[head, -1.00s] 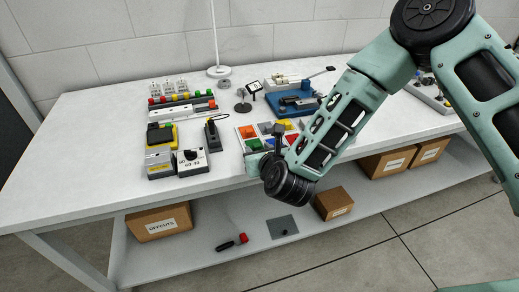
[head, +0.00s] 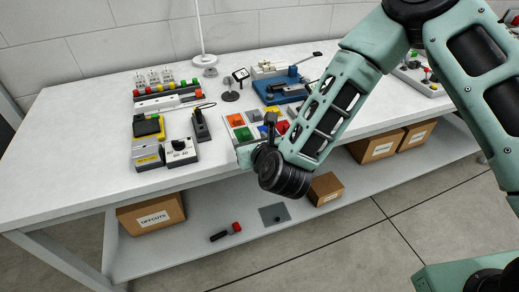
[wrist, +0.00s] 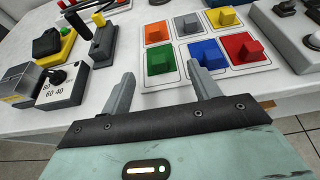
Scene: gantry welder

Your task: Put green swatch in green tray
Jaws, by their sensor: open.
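In the wrist view, a green block (wrist: 160,57) stands on a green square in the near left cell of a white sheet of coloured squares. Whether block and green square are separate pieces is hard to tell. The green also shows in the head view (head: 242,134). My gripper (wrist: 160,70) is open and empty, its two fingers apart at the near edge of the sheet. The green block shows beyond and between the fingertips. In the head view my wrist hides part of the sheet and the fingers are not clear.
Around the green are orange (wrist: 158,32), grey (wrist: 187,23), yellow (wrist: 224,17), blue (wrist: 206,51) and red (wrist: 243,48) blocks. Left stands a grey control box (wrist: 52,85). A blue vise-like device (head: 282,93) is behind the sheet. The bench's front left is clear.

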